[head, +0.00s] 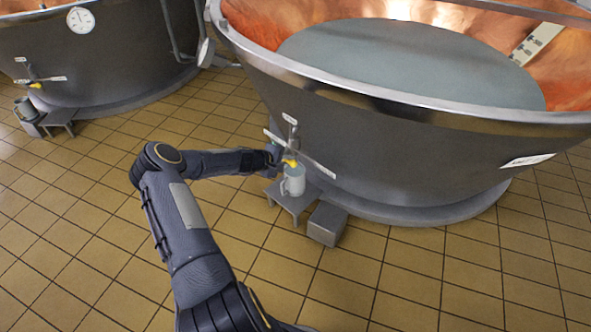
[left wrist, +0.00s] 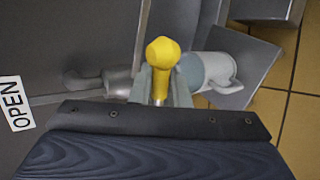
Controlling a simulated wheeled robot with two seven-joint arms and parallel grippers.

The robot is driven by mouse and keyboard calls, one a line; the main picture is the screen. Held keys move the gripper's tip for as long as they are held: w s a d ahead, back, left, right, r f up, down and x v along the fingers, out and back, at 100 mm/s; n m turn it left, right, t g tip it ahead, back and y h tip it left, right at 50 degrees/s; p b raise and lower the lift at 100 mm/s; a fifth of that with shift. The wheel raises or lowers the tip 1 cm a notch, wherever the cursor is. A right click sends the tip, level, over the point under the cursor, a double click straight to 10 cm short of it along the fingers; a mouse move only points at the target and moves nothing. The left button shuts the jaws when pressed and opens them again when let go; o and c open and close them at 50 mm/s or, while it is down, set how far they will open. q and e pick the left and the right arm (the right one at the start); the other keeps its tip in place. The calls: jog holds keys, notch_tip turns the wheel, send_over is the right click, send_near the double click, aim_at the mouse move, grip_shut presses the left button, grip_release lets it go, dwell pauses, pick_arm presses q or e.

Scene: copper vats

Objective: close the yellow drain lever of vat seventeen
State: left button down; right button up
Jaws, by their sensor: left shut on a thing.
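The yellow drain lever (left wrist: 160,62) stands up between the fingers of my left gripper (left wrist: 160,88) in the left wrist view. The fingers are shut on it. In the head view the lever (head: 290,163) is a small yellow piece low on the near side of the large vat (head: 400,150), and my left gripper (head: 277,154) reaches it from the left. The metal drain pipe (left wrist: 118,82) lies behind the lever. An "OPEN" label (left wrist: 16,103) shows at the left of the wrist view. The vat's number is too small to read. My right gripper is not in view.
A grey jug (head: 293,181) stands on a small metal stool (head: 297,203) below the drain. A grey box (head: 326,225) is on the floor beside it. A second vat (head: 90,70) with its own yellow lever (head: 36,86) is at the upper left. Tiled floor in front is clear.

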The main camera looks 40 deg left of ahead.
pick_arm(q)
jog(key=shift+f+m+y+b, duration=0.5)
jog(key=shift+y+b, duration=0.1)
jog(key=shift+b, duration=0.35)
jog(key=c, duration=1.5)
grip_release()
jog(key=shift+r, duration=0.1)
jog(key=p+v, duration=0.2)
jog(key=v, duration=0.5)
jog(key=shift+s+r, duration=0.15)
jog(key=shift+s, duration=0.2)
